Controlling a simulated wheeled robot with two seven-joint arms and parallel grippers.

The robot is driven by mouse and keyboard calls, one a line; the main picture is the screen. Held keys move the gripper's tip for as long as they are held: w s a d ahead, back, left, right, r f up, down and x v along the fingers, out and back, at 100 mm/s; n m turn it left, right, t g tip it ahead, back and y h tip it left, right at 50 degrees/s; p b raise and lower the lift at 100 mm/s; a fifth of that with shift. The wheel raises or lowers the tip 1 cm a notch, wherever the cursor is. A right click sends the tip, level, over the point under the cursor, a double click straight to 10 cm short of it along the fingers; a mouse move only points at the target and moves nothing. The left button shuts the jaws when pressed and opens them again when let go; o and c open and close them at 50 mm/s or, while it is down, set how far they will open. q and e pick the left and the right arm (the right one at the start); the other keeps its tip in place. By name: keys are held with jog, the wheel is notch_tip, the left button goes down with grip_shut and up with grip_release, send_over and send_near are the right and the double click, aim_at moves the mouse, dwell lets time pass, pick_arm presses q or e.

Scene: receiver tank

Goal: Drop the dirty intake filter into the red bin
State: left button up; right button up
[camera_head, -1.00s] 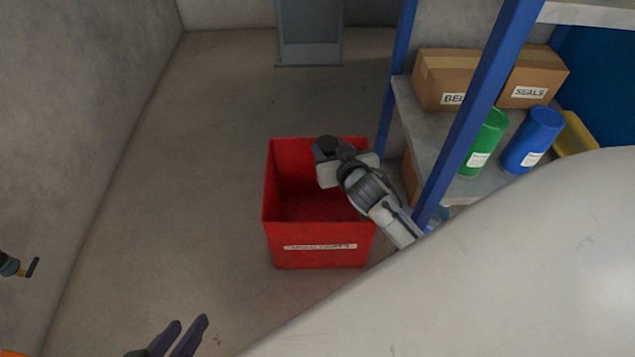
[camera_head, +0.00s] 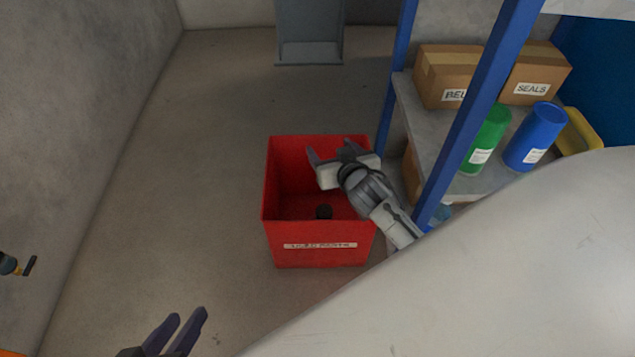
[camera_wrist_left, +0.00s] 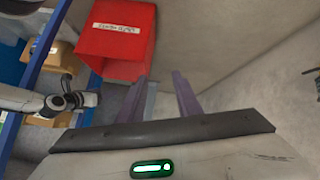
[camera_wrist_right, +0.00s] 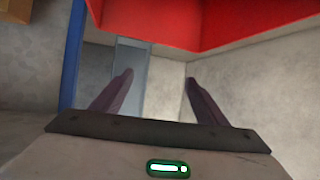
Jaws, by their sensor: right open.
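The bin also shows in the left wrist view (camera_wrist_left: 118,50).
A shelf with blue posts (camera_head: 472,110) stands right of the bin, close to my right arm. It holds cardboard boxes (camera_head: 447,78), a green canister (camera_head: 486,142) and a blue canister (camera_head: 535,137). A large pale rounded surface (camera_head: 480,270) fills the lower right. Floor left of the bin is clear.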

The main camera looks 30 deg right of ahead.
pick_arm(q)
jog(key=a+f+p, duration=0.1)
jog(key=s+a+f+y+p, duration=0.1)
jog(key=p, duration=0.1)
jog(key=shift+a+g, duration=0.15)
jog(key=shift+g, duration=0.25)
pick_arm(e)
jog(key=v, duration=0.9)
jog(key=shift+s+r, duration=0.25)
jog(key=shift+s, duration=0.05)
jog(key=shift+a, duration=0.1)
